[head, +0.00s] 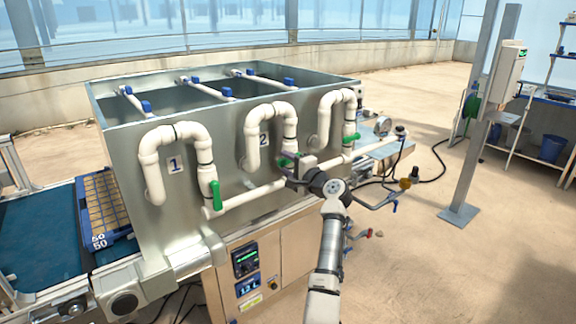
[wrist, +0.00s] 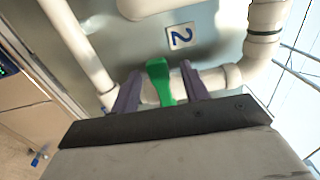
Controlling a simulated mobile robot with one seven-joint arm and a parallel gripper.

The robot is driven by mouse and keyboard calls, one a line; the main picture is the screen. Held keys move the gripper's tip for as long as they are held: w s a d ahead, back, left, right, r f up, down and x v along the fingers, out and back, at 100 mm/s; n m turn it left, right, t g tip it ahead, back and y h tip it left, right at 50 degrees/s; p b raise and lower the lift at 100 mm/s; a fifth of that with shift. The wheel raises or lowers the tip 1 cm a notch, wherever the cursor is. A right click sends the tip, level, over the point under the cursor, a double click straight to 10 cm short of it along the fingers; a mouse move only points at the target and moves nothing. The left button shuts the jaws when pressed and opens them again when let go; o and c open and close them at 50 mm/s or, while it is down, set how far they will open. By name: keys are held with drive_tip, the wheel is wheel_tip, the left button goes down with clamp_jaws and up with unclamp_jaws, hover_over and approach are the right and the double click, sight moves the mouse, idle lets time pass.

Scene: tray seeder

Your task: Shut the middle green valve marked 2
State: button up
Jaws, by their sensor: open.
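The middle green valve handle (head: 287,161) is on the drop pipe beside the plate marked 2 (head: 263,141). In the wrist view the green handle (wrist: 159,78) lies between my two fingers, and the 2 plate (wrist: 180,37) shows above it. The handle looks crosswise to its white pipe (wrist: 222,77) there. My gripper (wrist: 160,75) is open, with a finger on each side of the handle; I see small gaps, and cannot tell if either finger touches. In the head view my gripper (head: 292,169) partly hides this valve.
Green handles also sit on the left pipe (head: 216,194), hanging along it, and the right pipe (head: 351,138). A white pipe (head: 245,199) runs low across the metal tank (head: 225,130). A grey post (head: 482,130) stands right; the floor between is mostly open.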

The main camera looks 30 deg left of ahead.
drive_tip(key=b+v, duration=0.4)
drive_tip(key=v, duration=1)
drive_tip(key=shift+a, duration=0.15)
